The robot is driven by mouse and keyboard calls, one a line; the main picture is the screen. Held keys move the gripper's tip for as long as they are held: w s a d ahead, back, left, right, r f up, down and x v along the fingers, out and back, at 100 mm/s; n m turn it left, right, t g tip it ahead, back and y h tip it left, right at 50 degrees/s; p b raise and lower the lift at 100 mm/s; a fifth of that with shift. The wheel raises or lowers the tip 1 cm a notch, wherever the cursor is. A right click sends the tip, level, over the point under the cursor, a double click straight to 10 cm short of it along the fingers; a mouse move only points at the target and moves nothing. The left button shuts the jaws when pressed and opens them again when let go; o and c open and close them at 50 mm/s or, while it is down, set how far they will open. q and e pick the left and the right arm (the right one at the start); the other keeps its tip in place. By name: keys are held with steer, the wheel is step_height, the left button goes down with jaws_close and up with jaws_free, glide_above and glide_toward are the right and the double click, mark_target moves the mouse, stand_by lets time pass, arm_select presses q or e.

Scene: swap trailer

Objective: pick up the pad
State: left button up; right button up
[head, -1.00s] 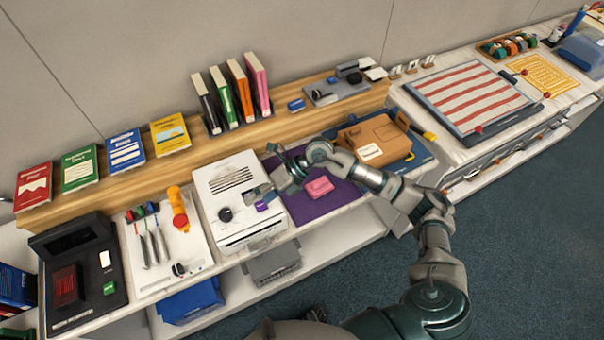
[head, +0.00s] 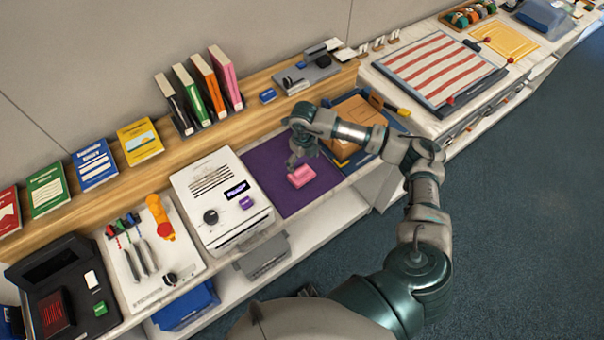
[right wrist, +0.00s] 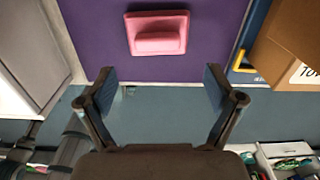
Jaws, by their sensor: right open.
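The pad is a small pink block with a raised grip (head: 301,176), lying on a purple mat (head: 268,168) on the counter. In the right wrist view the pink pad (right wrist: 157,33) sits at the top centre, beyond the fingertips. My right gripper (head: 302,160) is above and just behind the pad in the head view. In the right wrist view the right gripper (right wrist: 160,85) has its two fingers wide apart with nothing between them. The left gripper is not in view.
A white machine (head: 219,200) stands left of the mat. A brown box (head: 352,138) lies right of it on a blue board. Upright books (head: 205,90) stand on the wooden ledge behind. A lower shelf (head: 325,215) runs under the counter.

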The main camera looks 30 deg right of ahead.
mark_target(300, 170)
steer(key=shift+a+f, duration=0.4)
steer(key=shift+f, duration=0.15)
steer(key=f, duration=0.3)
steer(key=w+f, duration=0.1)
steer(key=shift+d+f+p, duration=0.3)
steer(key=shift+f, duration=0.05)
steer(key=shift+d+f, duration=0.15)
steer(key=shift+d, duration=0.1)
steer(key=shift+s+a, duration=0.1)
steer(key=shift+a, duration=0.45)
steer(key=c, duration=1.2)
